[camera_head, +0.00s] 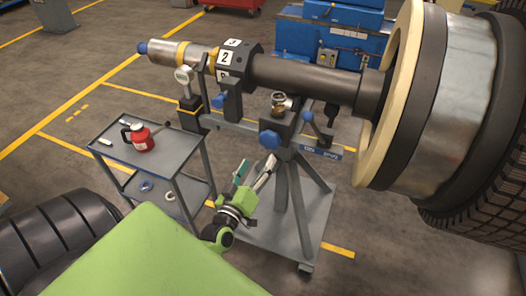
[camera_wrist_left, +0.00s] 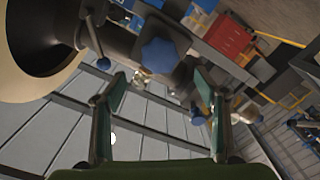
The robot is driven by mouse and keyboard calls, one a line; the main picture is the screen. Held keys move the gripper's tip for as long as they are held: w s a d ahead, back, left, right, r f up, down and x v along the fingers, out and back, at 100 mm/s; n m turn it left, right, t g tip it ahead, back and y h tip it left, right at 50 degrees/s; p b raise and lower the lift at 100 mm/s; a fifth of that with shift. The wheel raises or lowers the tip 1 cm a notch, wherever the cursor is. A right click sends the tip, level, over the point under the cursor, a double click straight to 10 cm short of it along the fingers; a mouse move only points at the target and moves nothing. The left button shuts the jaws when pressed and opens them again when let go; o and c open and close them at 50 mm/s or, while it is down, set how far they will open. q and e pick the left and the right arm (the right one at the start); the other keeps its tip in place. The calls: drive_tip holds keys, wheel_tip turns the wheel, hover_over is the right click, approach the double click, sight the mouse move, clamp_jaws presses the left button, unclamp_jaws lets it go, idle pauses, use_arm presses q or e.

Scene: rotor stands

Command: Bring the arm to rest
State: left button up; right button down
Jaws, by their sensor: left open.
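My left gripper (camera_head: 254,172) is low beside the rotor stand's legs, in front of and below the blue knob (camera_head: 270,139). Its two fingers stand apart, with nothing held between them. In the left wrist view the open fingers (camera_wrist_left: 163,88) point toward the stand, and the blue knob (camera_wrist_left: 160,55) shows between and beyond them. I cannot see any contact between the fingers and the stand. The dark rotor shaft (camera_head: 300,78) lies across the stand, well above the gripper. My right gripper is in neither view.
A grey cart (camera_head: 170,160) with a red container (camera_head: 141,138) on top stands left of the gripper. The stand's grey base plate (camera_head: 318,228) is to the right. A large wheel-like rotor end (camera_head: 440,100) fills the upper right. Open floor lies at the lower right.

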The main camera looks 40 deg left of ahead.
use_arm(q)
drive_tip(key=shift+v, duration=0.85)
drive_tip(key=shift+f, duration=0.1)
drive_tip(key=s+d+f+m+g+h, duration=0.1)
drive_tip(key=s+d+f+m+g, duration=0.2)
drive_tip(key=f, duration=0.7)
drive_tip(key=s+d+f+m+g+h, duration=0.1)
drive_tip(key=s+d+f+g+h, duration=0.3)
drive_tip(key=f, duration=0.6)
drive_tip(key=s+d+f+m+g+y, duration=0.15)
drive_tip(key=s+f, duration=0.35)
drive_tip(key=f, duration=0.6)
drive_tip(key=s+d+f+m+g, duration=0.1)
drive_tip(key=s+f+m+g, duration=0.1)
drive_tip(key=s+f, duration=0.3)
drive_tip(key=s+f+m+g, duration=0.2)
drive_tip(key=s+f, duration=0.3)
drive_tip(key=s, duration=0.9)
drive_tip(key=s+d+f+m+g, duration=0.1)
drive_tip(key=s+f+g, duration=0.3)
drive_tip(key=s, duration=0.5)
drive_tip(key=shift+s+d+f+m+h, duration=0.25)
drive_tip(key=shift+d+f+m+h, duration=0.15)
drive_tip(key=shift+f+m, duration=0.45)
drive_tip(key=shift+f, duration=0.1)
